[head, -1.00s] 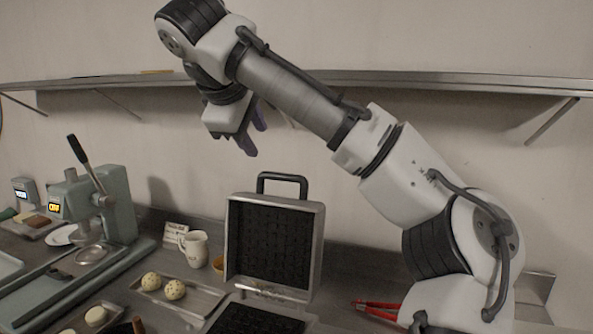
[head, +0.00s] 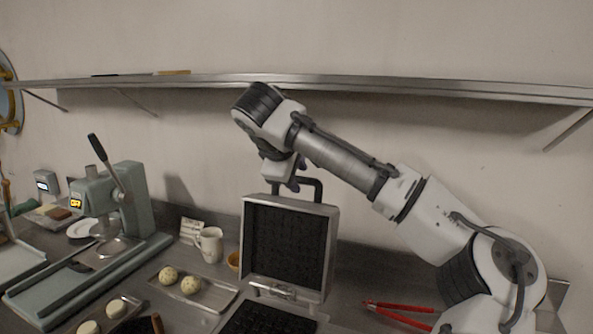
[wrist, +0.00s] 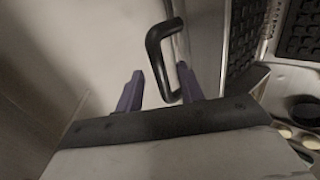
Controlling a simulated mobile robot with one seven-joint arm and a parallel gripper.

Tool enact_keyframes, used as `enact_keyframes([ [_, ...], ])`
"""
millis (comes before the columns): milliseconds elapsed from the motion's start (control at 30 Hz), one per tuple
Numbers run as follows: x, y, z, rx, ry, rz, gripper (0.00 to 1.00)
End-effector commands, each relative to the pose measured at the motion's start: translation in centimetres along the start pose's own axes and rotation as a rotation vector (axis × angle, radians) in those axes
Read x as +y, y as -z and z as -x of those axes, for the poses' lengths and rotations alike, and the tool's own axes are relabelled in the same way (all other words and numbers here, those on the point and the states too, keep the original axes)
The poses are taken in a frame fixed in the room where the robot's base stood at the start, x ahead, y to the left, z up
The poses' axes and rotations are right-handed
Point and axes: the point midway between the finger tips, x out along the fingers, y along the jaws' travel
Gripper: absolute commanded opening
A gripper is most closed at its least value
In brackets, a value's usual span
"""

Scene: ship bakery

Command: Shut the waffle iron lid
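The waffle iron stands open on the counter. Its lid (head: 288,244) is upright, with the dark grid facing the head camera, and its lower plate (head: 262,318) lies in front. The black lid handle (head: 318,186) rises from the lid's top edge. My gripper (head: 291,186) is at the handle's left part and partly hidden in the head view. In the wrist view my gripper (wrist: 160,90) has its two purple fingers apart, with the black handle (wrist: 158,50) reaching in between their tips. The fingers are not closed on it.
A tray (head: 222,304) with two round speckled buns, a white mug (head: 209,244) and a small orange bowl (head: 234,261) stand left of the iron. A green press (head: 128,200) is further left. Red-handled tongs (head: 400,308) lie to the right. A metal shelf (head: 400,88) runs above.

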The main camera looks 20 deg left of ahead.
Motion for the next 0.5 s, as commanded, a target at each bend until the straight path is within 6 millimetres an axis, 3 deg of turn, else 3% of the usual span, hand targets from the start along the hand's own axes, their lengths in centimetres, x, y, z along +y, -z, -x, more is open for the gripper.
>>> enact_keyframes([
  [300,-0.02,0.03,-0.33,0.002,-0.001,0.0,0.38],
  [500,-0.03,0.03,-0.31,0.001,0.0,0.0,0.13],
])
